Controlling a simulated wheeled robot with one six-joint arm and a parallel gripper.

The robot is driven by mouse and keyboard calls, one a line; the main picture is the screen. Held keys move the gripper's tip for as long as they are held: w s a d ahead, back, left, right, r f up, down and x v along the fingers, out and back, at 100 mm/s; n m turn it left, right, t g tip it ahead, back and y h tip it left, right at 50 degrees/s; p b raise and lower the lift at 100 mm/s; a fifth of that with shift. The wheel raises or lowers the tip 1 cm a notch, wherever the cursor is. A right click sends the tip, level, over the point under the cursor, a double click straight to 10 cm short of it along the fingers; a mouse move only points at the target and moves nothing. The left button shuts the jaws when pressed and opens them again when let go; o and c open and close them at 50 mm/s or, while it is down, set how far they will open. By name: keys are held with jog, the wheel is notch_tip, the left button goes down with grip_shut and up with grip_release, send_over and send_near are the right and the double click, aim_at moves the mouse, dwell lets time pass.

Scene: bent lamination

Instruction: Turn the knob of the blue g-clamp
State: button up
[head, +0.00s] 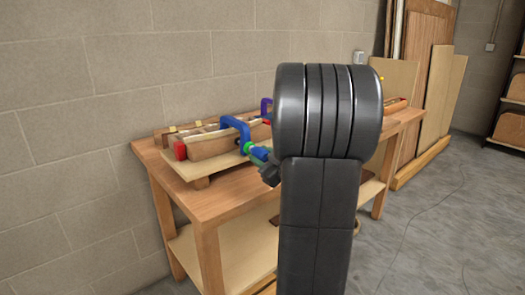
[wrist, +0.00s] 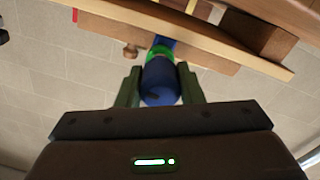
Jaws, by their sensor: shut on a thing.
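The blue g-clamp (head: 238,124) is fixed over the wooden lamination form at the edge of the workbench in the head view. Its knob, blue with a green collar, points toward me; in the wrist view the blue knob (wrist: 159,80) lies between the two fingers. My gripper (wrist: 159,88) is shut on the knob, one finger on each side of it. In the head view my dark arm hides most of the gripper and part of the bench.
The workbench (head: 185,192) stands against a block wall. A purple clamp (head: 266,106) sits farther back on the form. Wood panels (head: 440,95) lean at the right. The grey floor (head: 440,220) at right is mostly clear, with a thin cable on it.

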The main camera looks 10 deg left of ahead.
jog(key=m+p, duration=0.4)
jog(key=m, duration=0.1)
jog(key=shift+s+r+m, duration=0.1)
jog(key=shift+m, duration=0.2)
jog(key=m+p, duration=0.3)
jog(key=m, duration=0.2)
jog(key=shift+a+p, duration=0.1)
jog(key=shift+p, duration=0.25)
jog(key=shift+f+m, duration=0.2)
jog(key=shift+m, duration=0.2)
jog(key=o, duration=1)
jog(key=shift+s, duration=0.1)
jog(key=v, duration=1.3)
jog(key=shift+s+d, duration=0.2)
jog(key=shift+d, duration=0.1)
jog(key=shift+a, duration=0.1)
